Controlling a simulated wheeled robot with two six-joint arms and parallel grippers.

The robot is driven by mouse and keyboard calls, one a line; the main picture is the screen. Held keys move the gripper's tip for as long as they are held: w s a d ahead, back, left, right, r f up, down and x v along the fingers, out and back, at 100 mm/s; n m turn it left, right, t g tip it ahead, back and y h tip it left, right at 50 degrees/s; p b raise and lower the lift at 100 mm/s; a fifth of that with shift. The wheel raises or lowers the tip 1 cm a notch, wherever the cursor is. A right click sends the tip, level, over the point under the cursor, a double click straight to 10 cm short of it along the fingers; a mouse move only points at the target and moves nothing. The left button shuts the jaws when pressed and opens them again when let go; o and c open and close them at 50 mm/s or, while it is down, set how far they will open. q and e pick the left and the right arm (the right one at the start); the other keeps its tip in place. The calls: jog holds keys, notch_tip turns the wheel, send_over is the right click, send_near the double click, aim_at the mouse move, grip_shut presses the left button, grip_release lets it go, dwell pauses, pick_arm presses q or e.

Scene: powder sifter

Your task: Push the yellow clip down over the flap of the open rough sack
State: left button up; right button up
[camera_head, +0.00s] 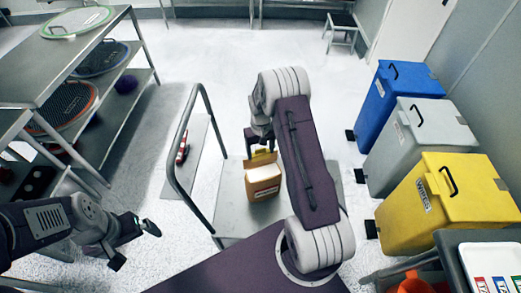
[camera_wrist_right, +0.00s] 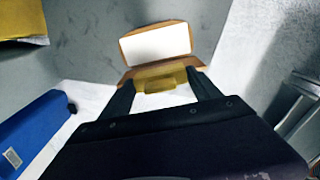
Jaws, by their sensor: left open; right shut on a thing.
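The yellow clip (camera_wrist_right: 160,76) lies between my right gripper's fingers (camera_wrist_right: 162,88), at the near edge of the sack top. My right gripper is shut on the clip. In the head view, yellow (camera_head: 262,158) shows at the sack's top, and the arm partly hides that gripper. Whether the clip sits over the flap cannot be told. My left gripper (camera_head: 134,245) is open and empty, left of the cart.
The grey cart (camera_head: 230,205) has a tubular handle (camera_head: 178,150) on its left. Blue (camera_head: 395,100), grey (camera_head: 415,140) and yellow (camera_head: 440,200) bins stand at right. A metal shelf (camera_head: 65,62) with round sieves stands at left. Floor behind the cart is clear.

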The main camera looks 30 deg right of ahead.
jog(key=shift+s+f, duration=0.15)
jog(key=o, duration=1.4)
jog(key=shift+s, duration=0.1)
jog(key=shift+a, duration=0.1)
notch_tip(320, 180, up, 9)
jog(key=shift+f+p, duration=0.1)
jog(key=shift+p, duration=0.5)
jog(key=shift+r, duration=0.25)
